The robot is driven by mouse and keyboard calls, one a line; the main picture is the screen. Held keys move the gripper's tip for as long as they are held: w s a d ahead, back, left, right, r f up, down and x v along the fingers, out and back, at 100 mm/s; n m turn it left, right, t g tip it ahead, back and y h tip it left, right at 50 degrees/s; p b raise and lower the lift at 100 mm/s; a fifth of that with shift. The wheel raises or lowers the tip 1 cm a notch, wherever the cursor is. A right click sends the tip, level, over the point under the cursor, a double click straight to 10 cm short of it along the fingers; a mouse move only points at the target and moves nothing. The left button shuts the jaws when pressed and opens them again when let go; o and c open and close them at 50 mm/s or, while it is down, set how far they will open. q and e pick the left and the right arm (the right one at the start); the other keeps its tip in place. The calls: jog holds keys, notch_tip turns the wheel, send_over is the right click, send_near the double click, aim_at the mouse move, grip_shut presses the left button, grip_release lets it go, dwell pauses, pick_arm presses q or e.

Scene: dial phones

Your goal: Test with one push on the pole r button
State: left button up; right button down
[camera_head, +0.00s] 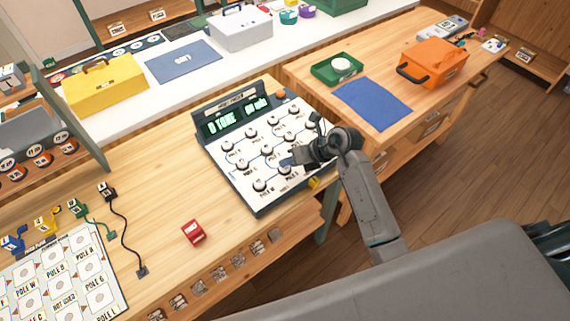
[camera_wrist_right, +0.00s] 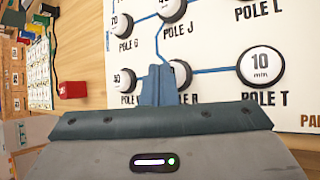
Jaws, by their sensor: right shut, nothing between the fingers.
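The grey test panel (camera_head: 283,187) lies on the wooden bench, with a green-lit display (camera_head: 222,122) and rows of round white buttons. In the right wrist view, the button (camera_wrist_right: 183,72) above a label ending in R is partly hidden behind my fingers; its label is partly covered too. The POLE J button (camera_wrist_right: 173,9) and the POLE T button (camera_wrist_right: 261,64) show nearby. My right gripper (camera_wrist_right: 157,78) is shut and empty, its tips over the panel just left of the R button. I cannot tell whether they touch. It also shows in the head view (camera_head: 299,155). My left gripper is not in view.
A red block (camera_head: 193,231) and a black cable (camera_head: 124,232) lie left of the panel. A labelled pole board (camera_head: 120,305) is at the lower left. A blue mat (camera_head: 372,104), a green tray (camera_head: 322,72) and an orange toolbox (camera_head: 437,62) are on the right bench.

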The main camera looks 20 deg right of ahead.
aim_at(288, 167)
jog(key=shift+f, duration=0.2)
jog(key=shift+r, duration=0.1)
jog(key=shift+r+p, duration=0.55)
jog(key=shift+r, duration=0.1)
notch_tip(288, 167, up, 6)
jog(key=p, duration=0.4)
jog(key=shift+p, duration=0.4)
dwell(0.6)
